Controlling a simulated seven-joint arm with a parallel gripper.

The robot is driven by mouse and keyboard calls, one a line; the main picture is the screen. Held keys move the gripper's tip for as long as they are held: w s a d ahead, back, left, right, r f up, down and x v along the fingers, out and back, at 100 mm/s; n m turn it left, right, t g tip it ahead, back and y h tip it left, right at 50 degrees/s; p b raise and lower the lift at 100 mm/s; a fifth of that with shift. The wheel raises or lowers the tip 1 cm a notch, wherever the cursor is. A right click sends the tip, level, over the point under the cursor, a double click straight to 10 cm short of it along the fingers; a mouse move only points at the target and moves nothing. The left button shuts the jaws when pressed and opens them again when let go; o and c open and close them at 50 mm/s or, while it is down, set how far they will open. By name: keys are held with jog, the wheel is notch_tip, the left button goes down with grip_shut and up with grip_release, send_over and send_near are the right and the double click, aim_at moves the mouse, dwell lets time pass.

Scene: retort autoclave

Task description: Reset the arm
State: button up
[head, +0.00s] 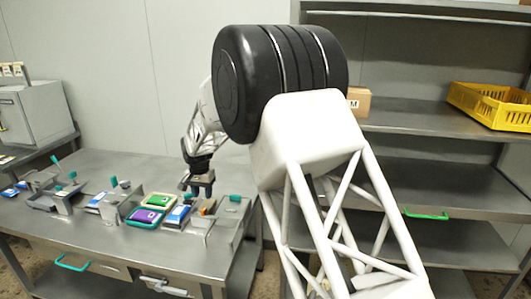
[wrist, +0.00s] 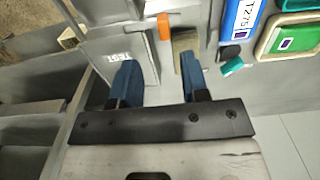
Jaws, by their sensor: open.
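My gripper (head: 202,186) is above the right part of the metal table (head: 150,172), pointing down. In the wrist view the two blue fingers of my gripper (wrist: 156,80) stand apart with nothing held between them. Below them are a grey fixture plate marked TEST (wrist: 118,55), an orange piece (wrist: 164,26) and a tan block (wrist: 186,42). I cannot tell the exact height of the fingertips above these. My arm's large black joint and white links hide part of the wall and shelves in the head view.
A grey box machine (head: 34,112) stands far left. Shelves at right hold a yellow crate (head: 490,106) and a cardboard box (head: 359,101). The table's back is clear.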

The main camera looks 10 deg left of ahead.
jog(key=s+d+r, duration=0.5)
jog(key=d+r, duration=0.1)
jog(key=d, duration=0.6)
jog(key=s+d+r+t, duration=0.1)
jog(key=s+d+r, duration=0.3)
jog(key=d+r, duration=0.55)
jog(key=s+d+r, duration=0.4)
jog(key=s+d, duration=0.1)
jog(key=d, duration=1)
jog(key=s+d+r+t, duration=0.1)
jog(key=s+d+r, duration=0.1)
jog(key=s+d, duration=1.1)
jog(key=s+d+f, duration=0.2)
jog(key=s+d, duration=0.2)
jog(key=s, duration=0.5)
jog(key=s+d+f, duration=0.2)
jog(key=s+d, duration=0.3)
jog(key=s, duration=0.4)
jog(key=shift+f+t, duration=0.2)
jog(key=shift+t, duration=0.1)
